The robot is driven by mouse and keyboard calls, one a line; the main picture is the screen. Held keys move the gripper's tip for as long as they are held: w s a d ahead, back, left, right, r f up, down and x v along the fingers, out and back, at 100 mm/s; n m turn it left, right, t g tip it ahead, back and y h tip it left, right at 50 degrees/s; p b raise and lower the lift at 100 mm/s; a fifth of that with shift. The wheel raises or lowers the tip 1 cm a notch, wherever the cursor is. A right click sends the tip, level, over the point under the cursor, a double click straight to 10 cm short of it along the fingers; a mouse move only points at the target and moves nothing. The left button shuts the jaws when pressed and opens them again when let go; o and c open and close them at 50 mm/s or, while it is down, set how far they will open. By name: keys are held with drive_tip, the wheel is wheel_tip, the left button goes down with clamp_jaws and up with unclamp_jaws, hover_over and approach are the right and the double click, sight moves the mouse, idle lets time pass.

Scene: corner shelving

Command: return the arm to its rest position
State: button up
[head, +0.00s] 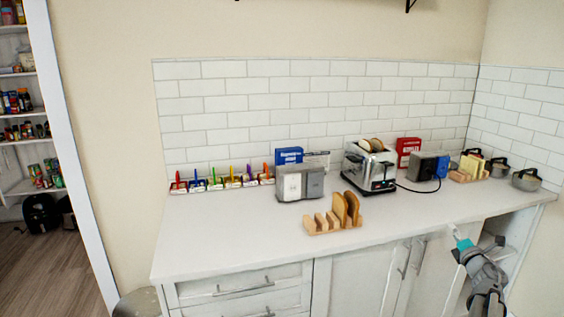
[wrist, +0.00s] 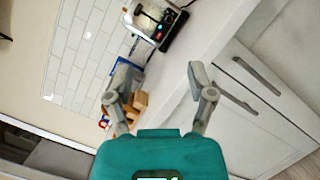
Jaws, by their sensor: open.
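My gripper (head: 478,246) is at the right in the head view, in front of the counter's right front edge, with my arm reaching up from the bottom right corner. In the wrist view my gripper (wrist: 157,82) has its two fingers spread wide with nothing between them. It touches no object that I can see. Much of my arm lies outside the head view.
The white counter (head: 240,235) holds a toaster (head: 369,168) with bread in it, a wooden rack (head: 325,227) with toast, a grey two-part box (head: 300,184), colored holders (head: 222,183) and pots (head: 526,180). Cabinets (head: 350,285) stand below. The counter's front strip is mostly clear.

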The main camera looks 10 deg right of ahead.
drive_tip(key=w+a+f+m+g+h, duration=0.3)
drive_tip(key=a+f+m+g, duration=0.1)
drive_tip(key=a+m, duration=0.4)
drive_tip(key=w+a+f+m+g+h, duration=0.35)
drive_tip(key=a+m, duration=0.25)
drive_tip(key=m, duration=0.3)
drive_tip(key=s+a+f+m+g+y, duration=0.2)
drive_tip(key=a+f+g+y, duration=0.15)
drive_tip(key=a, duration=0.45)
drive_tip(key=s+a+f+m+g+y, duration=0.1)
drive_tip(key=s+a+f+g+y, duration=0.2)
drive_tip(key=a, duration=0.6)
drive_tip(key=s+a+f+m+g+y, duration=0.1)
drive_tip(key=s+a+f+m, duration=0.1)
drive_tip(key=a+f, duration=0.45)
drive_tip(key=s+a+g+y, duration=0.35)
drive_tip(key=s+a, duration=0.45)
drive_tip(key=a, duration=0.5)
wheel_tip(320, 180, up, 12)
drive_tip(key=p, duration=1.3)
drive_tip(key=shift+w+r, duration=0.2)
drive_tip(key=shift+w, duration=0.1)
